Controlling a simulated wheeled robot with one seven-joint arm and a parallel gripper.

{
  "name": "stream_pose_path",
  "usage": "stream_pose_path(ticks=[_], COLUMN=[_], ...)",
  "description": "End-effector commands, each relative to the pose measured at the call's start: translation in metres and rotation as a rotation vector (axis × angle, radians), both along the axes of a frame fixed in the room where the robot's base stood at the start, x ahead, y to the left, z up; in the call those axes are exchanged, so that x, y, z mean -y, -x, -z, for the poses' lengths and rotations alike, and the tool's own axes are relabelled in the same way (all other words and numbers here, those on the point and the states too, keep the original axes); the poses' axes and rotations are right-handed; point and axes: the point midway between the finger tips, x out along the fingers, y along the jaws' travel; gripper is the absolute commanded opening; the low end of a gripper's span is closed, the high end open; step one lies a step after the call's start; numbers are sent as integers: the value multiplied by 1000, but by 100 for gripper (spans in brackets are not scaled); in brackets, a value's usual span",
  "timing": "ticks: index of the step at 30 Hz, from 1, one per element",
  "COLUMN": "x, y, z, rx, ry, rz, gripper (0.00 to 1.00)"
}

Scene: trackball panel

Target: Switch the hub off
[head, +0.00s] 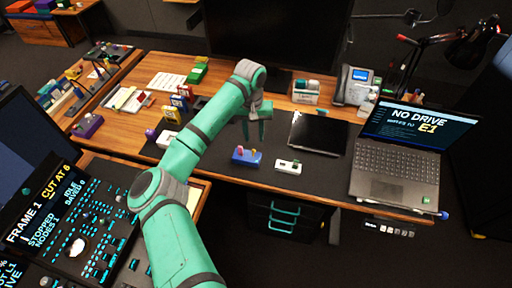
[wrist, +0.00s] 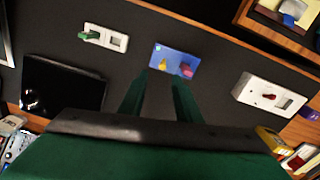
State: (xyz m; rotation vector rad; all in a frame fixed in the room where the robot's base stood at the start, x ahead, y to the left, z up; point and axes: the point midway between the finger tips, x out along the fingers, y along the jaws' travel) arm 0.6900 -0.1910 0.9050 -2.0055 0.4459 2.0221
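Three small switch boxes lie on the dark desk mat; I cannot tell from any label which is the hub. A blue box (head: 246,157) with a yellow and a pink peg is also in the wrist view (wrist: 163,52), just beyond my fingertips. A white box (head: 288,167) with a green lever shows left of it in the wrist view (wrist: 118,43). A white box (wrist: 290,103) with a red switch lies to the right there. My gripper (head: 254,136) points down above the mat behind the blue box. In the wrist view its green fingers (wrist: 158,82) are apart with nothing between them.
A laptop (head: 398,172) reading "NO DRIVE E1" stands at the right. A black tablet (head: 318,134) lies between it and my gripper. Yellow and red blocks (head: 176,105) stand to the left. A control panel (head: 75,225) fills the lower left.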

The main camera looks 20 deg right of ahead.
Motion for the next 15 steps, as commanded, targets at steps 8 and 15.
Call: stream_pose_path(ticks=[8, 15], x=[1, 9], y=[1, 3], z=[51, 76], rx=[-2, -1], ry=[-1, 1], rz=[-2, 10], gripper=[31, 31])
